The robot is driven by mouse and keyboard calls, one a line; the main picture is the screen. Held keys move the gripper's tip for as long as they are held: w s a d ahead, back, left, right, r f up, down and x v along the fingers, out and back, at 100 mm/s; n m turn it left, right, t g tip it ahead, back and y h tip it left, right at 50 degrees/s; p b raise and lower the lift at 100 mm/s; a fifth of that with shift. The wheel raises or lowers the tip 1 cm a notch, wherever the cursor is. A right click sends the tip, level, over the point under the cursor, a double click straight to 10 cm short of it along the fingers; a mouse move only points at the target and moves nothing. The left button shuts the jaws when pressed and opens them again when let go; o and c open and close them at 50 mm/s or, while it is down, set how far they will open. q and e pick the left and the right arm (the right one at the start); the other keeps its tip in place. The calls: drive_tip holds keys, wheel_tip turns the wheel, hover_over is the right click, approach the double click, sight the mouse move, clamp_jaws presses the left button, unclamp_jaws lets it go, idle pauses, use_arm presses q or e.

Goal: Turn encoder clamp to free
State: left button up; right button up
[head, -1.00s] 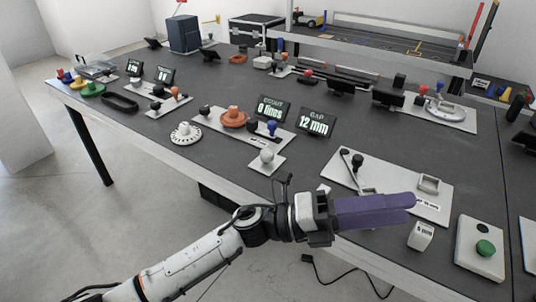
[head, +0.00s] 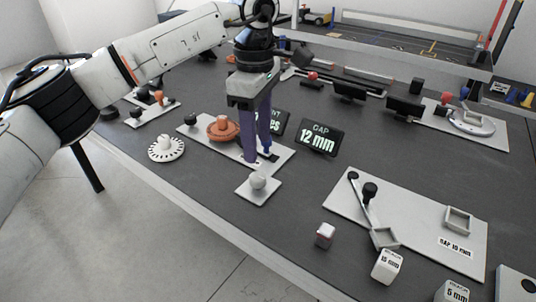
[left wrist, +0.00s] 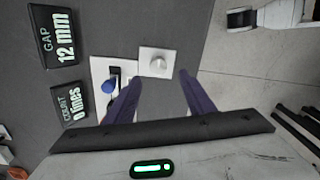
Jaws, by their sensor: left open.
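My left gripper (head: 258,158) points down, open and empty, above the front edge of a long white plate; its fingertips also show in the left wrist view (left wrist: 159,76). A small white plate with a grey round knob (head: 258,182) stands just in front of it; in the left wrist view the knob (left wrist: 158,65) lies between the fingers, beyond their tips. A blue knob (left wrist: 109,87) over a black slot is beside the left finger in the wrist view. An orange disc (head: 222,129) sits on the long plate. I cannot tell which part is the encoder clamp. My right gripper is not in view.
A white slotted disc (head: 167,149) lies near the table's front edge. The display reading 12 mm (head: 319,138) stands behind the small plate; the count display (left wrist: 70,105) is partly hidden in the head view. A larger plate with a lever (head: 410,215) and several blocks lie to the right.

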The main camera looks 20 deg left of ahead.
use_arm(q)
drive_tip(key=shift+w+a+f, duration=0.1)
drive_tip(key=shift+w+f, duration=0.35)
drive_tip(key=shift+f, duration=0.05)
hover_over(259, 176)
wheel_tip(259, 176, down, 4)
drive_tip(key=shift+a+f, duration=0.1)
drive_tip(key=shift+f, duration=0.1)
wheel_tip(259, 176, down, 4)
drive_tip(key=shift+r, duration=0.2)
drive_tip(key=shift+f+b, duration=0.3)
drive_tip(key=shift+f, duration=0.15)
drive_tip(key=c, duration=1.1)
drive_tip(key=shift+o, duration=0.2)
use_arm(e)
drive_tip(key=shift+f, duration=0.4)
